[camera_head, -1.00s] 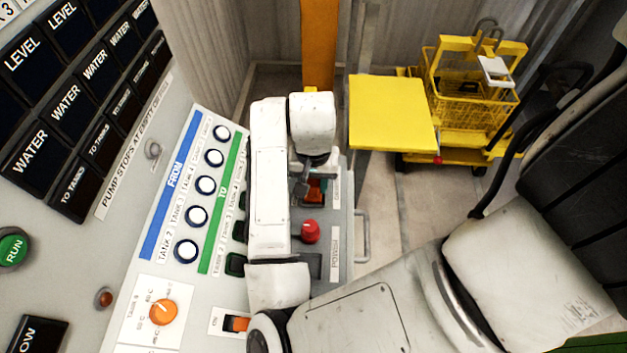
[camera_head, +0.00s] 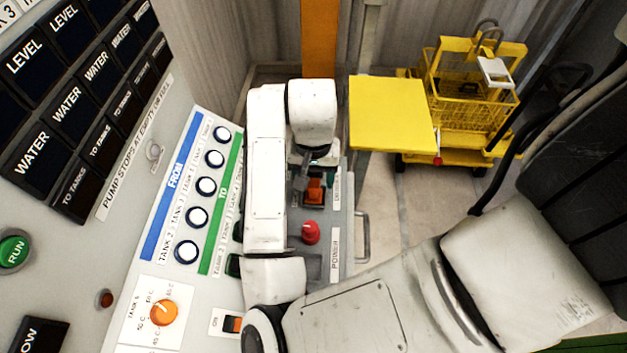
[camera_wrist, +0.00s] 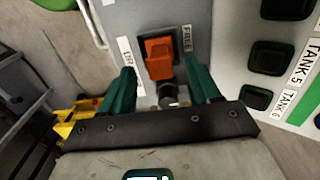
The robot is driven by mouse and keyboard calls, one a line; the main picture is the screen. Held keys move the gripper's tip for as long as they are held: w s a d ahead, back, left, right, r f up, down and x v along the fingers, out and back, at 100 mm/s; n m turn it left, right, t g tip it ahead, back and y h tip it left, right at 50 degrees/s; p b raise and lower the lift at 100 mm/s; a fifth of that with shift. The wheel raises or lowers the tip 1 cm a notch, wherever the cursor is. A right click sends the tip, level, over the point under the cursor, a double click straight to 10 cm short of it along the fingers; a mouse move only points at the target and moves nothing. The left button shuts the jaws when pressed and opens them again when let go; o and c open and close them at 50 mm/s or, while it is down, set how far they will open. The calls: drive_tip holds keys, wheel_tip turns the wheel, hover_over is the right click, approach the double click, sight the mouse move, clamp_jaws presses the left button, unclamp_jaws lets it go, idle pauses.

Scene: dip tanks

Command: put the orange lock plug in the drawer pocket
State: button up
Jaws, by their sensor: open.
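The orange lock plug (camera_head: 316,188) sits in a dark socket on the grey panel top, behind the red knob; a label stands beside it. The plug (camera_wrist: 159,58) also shows in the wrist view, ahead of and between my finger tips. My gripper (camera_wrist: 163,80) is open, its green fingers apart, with nothing between them that I can see held. In the head view my gripper (camera_head: 302,178) is beside the plug, partly hidden by my wrist. A dark grey recess (camera_head: 313,268) lies in front of the red knob; I cannot tell if it is the drawer pocket.
The red knob (camera_head: 311,232) stands close to the plug. A metal handle (camera_head: 363,237) is on the panel's right side. The sloped button console (camera_head: 190,200) is on the left. A yellow cart (camera_head: 465,100) and clear floor lie to the right.

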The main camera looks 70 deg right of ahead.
sight(314, 183)
wheel_tip(314, 183, up, 9)
drive_tip(key=p, duration=0.2)
drive_tip(key=shift+r, duration=0.1)
idle(1.0)
